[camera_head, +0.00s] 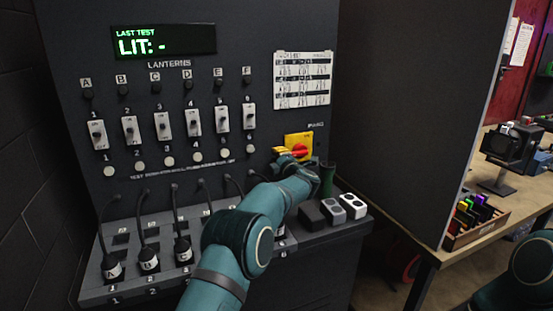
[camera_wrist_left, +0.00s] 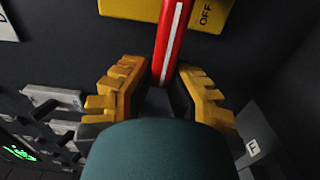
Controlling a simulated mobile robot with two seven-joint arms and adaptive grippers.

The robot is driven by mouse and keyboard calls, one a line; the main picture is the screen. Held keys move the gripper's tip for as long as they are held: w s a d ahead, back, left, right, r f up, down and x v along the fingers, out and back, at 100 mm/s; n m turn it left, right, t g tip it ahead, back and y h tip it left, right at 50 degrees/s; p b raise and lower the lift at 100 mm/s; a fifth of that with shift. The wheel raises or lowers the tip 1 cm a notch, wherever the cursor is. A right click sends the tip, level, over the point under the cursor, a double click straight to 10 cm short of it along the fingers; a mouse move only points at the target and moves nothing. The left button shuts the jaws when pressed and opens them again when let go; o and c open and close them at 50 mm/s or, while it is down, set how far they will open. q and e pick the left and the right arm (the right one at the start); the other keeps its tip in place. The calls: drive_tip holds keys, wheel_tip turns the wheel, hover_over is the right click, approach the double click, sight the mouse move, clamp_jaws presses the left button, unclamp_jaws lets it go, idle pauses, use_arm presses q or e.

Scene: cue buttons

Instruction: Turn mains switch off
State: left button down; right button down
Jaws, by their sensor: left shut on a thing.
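The mains switch is a yellow plate (camera_head: 305,138) with a red rotary handle (camera_head: 299,150), at the right of the dark panel. In the left wrist view the red handle (camera_wrist_left: 172,42) carries a white stripe and comes down between my fingers. The yellow plate there (camera_wrist_left: 212,14) shows the word OFF to the right of the handle. My left gripper (camera_head: 286,153) is shut on the handle's end, its yellow-padded fingers (camera_wrist_left: 160,88) on either side of it. My own wrist hides part of the switch surroundings in the head view. My right gripper is out of view.
A display (camera_head: 163,42) reads "LIT: -". Below it are lettered lanterns, a row of white switches (camera_head: 163,125) and round buttons. Plugs with cables (camera_head: 148,259) sit on the ledge. Grey and white blocks (camera_head: 352,206) stand right of my forearm. A wooden workbench (camera_head: 487,235) is farther right.

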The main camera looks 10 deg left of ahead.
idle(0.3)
use_arm(q)
drive_tip(key=c, duration=0.9)
unclamp_jaws()
drive_tip(key=shift+w+f, duration=0.15)
drive_tip(key=v, duration=1.2)
drive_tip(key=shift+d, duration=0.1)
